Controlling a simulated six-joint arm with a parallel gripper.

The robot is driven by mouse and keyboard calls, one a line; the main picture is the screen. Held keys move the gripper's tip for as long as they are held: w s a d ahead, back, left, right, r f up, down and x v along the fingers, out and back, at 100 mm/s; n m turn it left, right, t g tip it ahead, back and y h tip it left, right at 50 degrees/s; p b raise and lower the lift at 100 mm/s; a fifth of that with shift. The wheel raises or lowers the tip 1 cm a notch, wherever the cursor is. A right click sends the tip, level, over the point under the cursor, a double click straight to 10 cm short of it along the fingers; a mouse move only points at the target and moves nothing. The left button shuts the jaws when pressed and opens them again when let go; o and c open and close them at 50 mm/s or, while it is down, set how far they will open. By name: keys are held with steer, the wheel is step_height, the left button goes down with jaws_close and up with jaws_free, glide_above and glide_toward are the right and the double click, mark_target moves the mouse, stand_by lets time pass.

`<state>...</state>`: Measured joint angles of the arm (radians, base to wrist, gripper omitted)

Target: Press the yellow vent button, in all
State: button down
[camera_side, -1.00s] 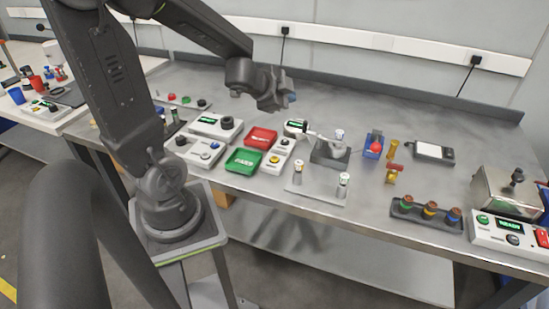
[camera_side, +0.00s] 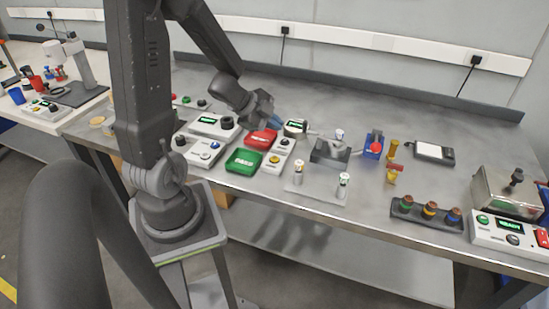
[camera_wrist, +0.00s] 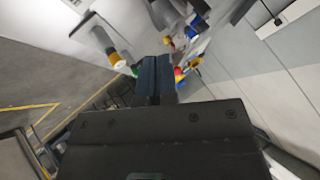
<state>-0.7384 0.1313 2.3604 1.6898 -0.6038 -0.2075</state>
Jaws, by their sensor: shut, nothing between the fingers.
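A yellow button (camera_side: 274,160) sits at the near end of a narrow white box (camera_side: 279,153), with a black button (camera_side: 284,142) at its far end. No label on the yellow button is readable. My gripper (camera_side: 275,122) points down, above and behind the box, near the red tray, apart from the yellow button. Its blue fingertips are together with nothing between them. In the wrist view the shut fingers (camera_wrist: 153,80) fill the middle, and I cannot make out the yellow button for certain.
A red tray (camera_side: 261,138) and a green tray (camera_side: 244,161) lie left of the box. A rack with green, yellow and blue tops (camera_side: 427,213) is farther right.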

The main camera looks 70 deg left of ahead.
mark_target(274, 159)
steer(key=shift+f, duration=4.2)
steer(key=shift+f, duration=0.15)
steer(key=shift+f, duration=0.25)
steer(key=shift+f, duration=0.35)
steer(key=shift+r, duration=0.8)
steer(key=shift+r, duration=2.5)
